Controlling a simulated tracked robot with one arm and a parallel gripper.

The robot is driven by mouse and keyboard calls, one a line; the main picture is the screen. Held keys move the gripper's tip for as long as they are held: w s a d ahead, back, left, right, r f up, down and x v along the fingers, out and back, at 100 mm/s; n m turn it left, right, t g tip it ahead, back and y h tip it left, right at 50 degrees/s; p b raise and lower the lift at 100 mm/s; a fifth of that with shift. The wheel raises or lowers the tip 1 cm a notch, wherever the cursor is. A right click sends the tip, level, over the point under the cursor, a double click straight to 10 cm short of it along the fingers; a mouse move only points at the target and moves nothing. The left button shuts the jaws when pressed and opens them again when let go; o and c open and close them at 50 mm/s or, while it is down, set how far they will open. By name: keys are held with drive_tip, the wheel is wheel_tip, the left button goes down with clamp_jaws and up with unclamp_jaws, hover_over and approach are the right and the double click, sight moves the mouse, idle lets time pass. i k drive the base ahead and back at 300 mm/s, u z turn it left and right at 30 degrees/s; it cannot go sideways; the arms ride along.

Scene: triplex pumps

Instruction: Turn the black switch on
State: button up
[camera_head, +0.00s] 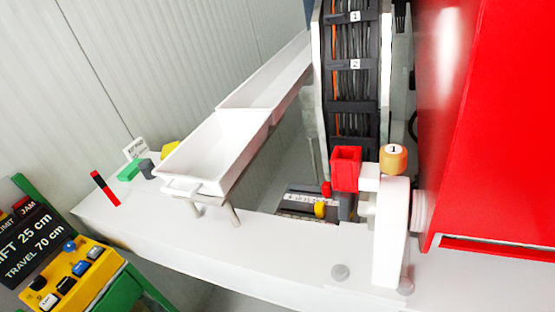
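A yellow control box (92,282) stands at the lower left and is cut off by the frame edge. It carries several small controls: a black rocker-like switch (66,285), a black round knob (38,283), a blue knob (69,246), a blue switch (80,267), a dark blue-and-white one (95,252) and a white labelled one (48,300). I cannot tell which black control the task means, or its on or off position. My gripper is not clearly seen in this view.
A black sign (35,240) reads "LIFT 25 cm, TRAVEL 70 cm". White trays (215,150) slope above a white bench (150,233). A white upright with an orange cap marked 1 (394,158) stands near a red block (346,168). A large red cabinet (500,120) fills the right.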

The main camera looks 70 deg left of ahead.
sight(39, 283)
drive_tip(key=u, duration=3.35)
drive_tip(key=k, duration=0.9)
drive_tip(key=u, duration=0.05)
drive_tip(key=i, duration=0.9)
drive_tip(key=z, duration=0.1)
